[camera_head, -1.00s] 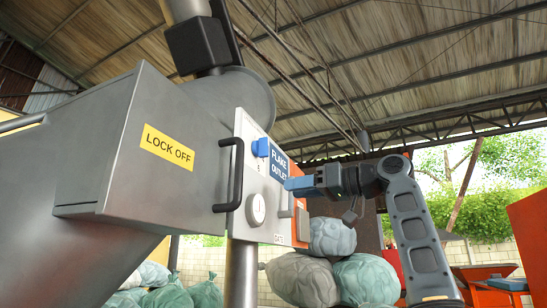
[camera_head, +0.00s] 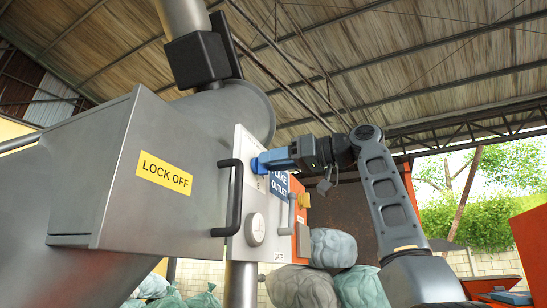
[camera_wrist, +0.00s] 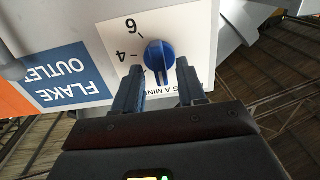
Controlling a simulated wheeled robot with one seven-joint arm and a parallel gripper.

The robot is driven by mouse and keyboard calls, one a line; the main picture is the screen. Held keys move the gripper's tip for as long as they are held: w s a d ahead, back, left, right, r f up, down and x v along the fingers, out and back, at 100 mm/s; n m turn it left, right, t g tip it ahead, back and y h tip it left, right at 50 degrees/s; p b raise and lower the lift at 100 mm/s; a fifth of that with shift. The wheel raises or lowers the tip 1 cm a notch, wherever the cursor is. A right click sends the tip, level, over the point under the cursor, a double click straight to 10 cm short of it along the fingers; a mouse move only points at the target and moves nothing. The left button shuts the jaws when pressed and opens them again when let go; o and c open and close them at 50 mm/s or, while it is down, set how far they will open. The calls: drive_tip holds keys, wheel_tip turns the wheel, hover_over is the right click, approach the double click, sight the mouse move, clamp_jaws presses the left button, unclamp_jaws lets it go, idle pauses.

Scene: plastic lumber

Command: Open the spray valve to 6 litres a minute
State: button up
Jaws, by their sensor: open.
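The spray valve is a blue knob (camera_wrist: 159,55) on a white dial plate (camera_wrist: 190,30) with the marks 6 and 4 and partly covered lettering. Its ridge runs nearly up and down in the wrist view; I cannot tell clearly which mark it points to. In the head view the knob (camera_head: 256,165) is at the panel's upper part, partly covered by my fingers. My gripper (camera_wrist: 158,72) is open, with one blue finger on each side of the knob. Gaps show between knob and fingers. My gripper (camera_head: 268,161) also reaches the panel from the right in the head view.
The blue FLAKE OUTLET sign (camera_head: 280,189) is beside the knob. Below are a round gauge (camera_head: 255,229) and a dark bar handle (camera_head: 230,198) at the panel's left. An orange side with a yellow part (camera_head: 303,200) is to the right. Bulky sacks (camera_head: 330,249) lie behind.

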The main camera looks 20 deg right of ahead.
drive_tip(key=shift+w+a, duration=0.15)
clamp_jaws()
idle(0.4)
